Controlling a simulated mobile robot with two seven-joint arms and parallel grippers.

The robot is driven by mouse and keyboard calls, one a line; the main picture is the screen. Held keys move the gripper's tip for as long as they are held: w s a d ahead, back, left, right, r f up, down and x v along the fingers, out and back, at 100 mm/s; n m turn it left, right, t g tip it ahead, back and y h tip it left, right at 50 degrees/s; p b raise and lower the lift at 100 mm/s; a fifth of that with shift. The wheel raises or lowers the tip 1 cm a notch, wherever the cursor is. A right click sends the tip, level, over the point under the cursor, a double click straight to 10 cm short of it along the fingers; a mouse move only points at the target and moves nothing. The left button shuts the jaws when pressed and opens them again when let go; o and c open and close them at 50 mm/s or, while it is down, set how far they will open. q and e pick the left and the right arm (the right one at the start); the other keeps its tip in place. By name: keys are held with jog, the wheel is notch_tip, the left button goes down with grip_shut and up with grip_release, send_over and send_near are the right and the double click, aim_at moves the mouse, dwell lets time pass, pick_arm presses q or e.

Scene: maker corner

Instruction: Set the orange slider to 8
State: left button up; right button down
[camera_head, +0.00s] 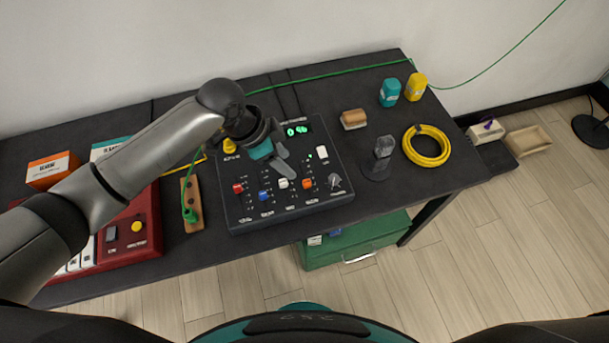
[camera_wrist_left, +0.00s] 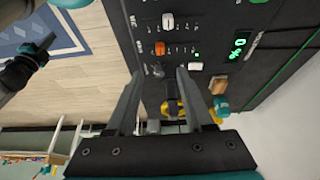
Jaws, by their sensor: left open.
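The dark control panel (camera_head: 290,210) lies on the table with red, blue, white and orange slider caps along its front. The orange slider (camera_head: 307,183) is the rightmost of the row; it also shows in the left wrist view (camera_wrist_left: 160,48), beside the white slider (camera_wrist_left: 168,21). My left gripper (camera_head: 284,161) is open and empty above the panel, near the white and orange sliders. In the wrist view the orange cap appears just beyond the gap between the fingertips (camera_wrist_left: 158,72), apart from them. The scale numbers are too small to read.
A wooden strip with a green cable (camera_head: 190,205) lies left.

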aim_at(306, 182)
pick_arm(q)
jog(key=b+x, duration=0.2)
jog(key=x, duration=0.8)
jog(key=shift+b+x, duration=0.3)
jog(key=shift+x, duration=0.5)
pick_arm(e)
jog(key=w+f, duration=0.1)
jog(key=f, duration=0.1)
jog(key=shift+w+f, duration=0.35)
jog(key=shift+f, duration=0.05)
pick_arm(q)
jog(key=shift+c, duration=0.4)
pick_arm(e)
jog(key=shift+s, duration=0.1)
pick_arm(q)
jog(key=shift+c, duration=0.7)
grip_shut()
pick_arm(e)
jog(key=shift+s, duration=0.1)
pick_arm(q)
jog(key=shift+a, duration=0.1)
pick_arm(e)
jog(key=shift+a, duration=0.1)
